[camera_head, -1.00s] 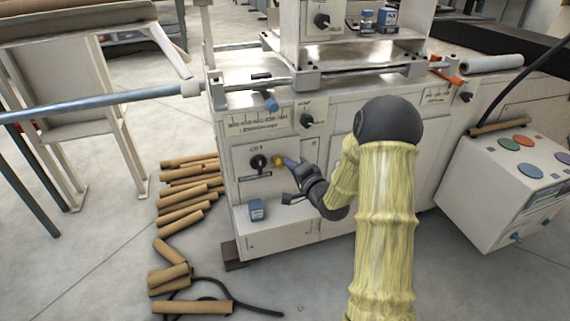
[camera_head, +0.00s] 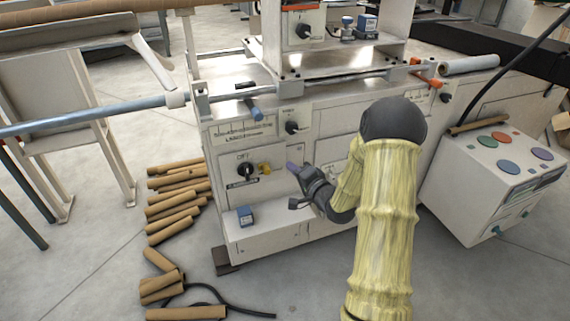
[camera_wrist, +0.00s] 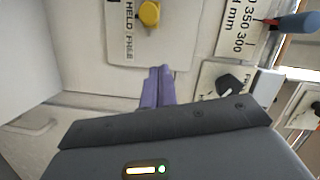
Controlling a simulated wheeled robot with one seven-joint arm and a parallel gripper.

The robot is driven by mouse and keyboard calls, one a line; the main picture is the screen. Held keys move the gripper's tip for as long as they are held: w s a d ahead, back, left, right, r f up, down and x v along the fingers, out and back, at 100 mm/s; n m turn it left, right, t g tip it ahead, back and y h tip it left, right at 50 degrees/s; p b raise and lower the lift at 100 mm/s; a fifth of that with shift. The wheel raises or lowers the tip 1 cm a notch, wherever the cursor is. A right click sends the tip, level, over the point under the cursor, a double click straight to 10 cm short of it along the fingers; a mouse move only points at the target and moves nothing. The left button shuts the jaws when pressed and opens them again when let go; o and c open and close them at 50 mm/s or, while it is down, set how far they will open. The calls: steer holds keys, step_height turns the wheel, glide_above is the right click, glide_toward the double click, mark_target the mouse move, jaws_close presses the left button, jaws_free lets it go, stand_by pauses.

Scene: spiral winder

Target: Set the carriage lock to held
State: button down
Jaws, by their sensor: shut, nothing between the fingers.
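The carriage lock is on the machine's front panel. I see a black round hub (camera_head: 246,169) with a yellow knob (camera_head: 264,168) just to its right. In the wrist view the yellow knob (camera_wrist: 149,13) is near the top edge, beside a plate (camera_wrist: 128,28) lettered HELD and FREE; the FREE end is nearer my fingers. My gripper (camera_head: 291,167) is shut and empty, to the right of the yellow knob with a gap. Its purple fingertips (camera_wrist: 159,70) are pressed together below the knob in the wrist view.
A scale plate (camera_head: 245,131) and a blue-handled pointer (camera_head: 254,110) sit above. Another black knob (camera_head: 292,127) is above my gripper. A small blue box (camera_head: 245,215) stands on the ledge below. Cardboard tubes (camera_head: 178,205) lie on the floor at left.

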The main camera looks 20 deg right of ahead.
steer(key=p+v, duration=0.1)
steer(key=v, duration=0.6)
steer(key=shift+s+p, duration=0.35)
steer(key=shift+d+r, duration=0.1)
steer(key=s+a+r+n+g+h, duration=0.1)
steer(key=s+a+n+g+h, duration=0.1)
steer(key=s+a+n+g, duration=0.4)
steer(key=s+a+r+n+g+h+p, duration=0.1)
steer(key=s+a+r+n+g, duration=0.15)
steer(key=s, duration=0.45)
steer(key=s+a+r+n+g+h, duration=0.1)
steer(key=s+a+n+g+h, duration=0.15)
steer(key=s+g, duration=0.4)
step_height(320, 180, up, 37)
steer(key=t+p, duration=0.1)
steer(key=p, duration=3.6)
steer(key=shift+y+p, duration=0.35)
steer(key=shift+p, duration=0.05)
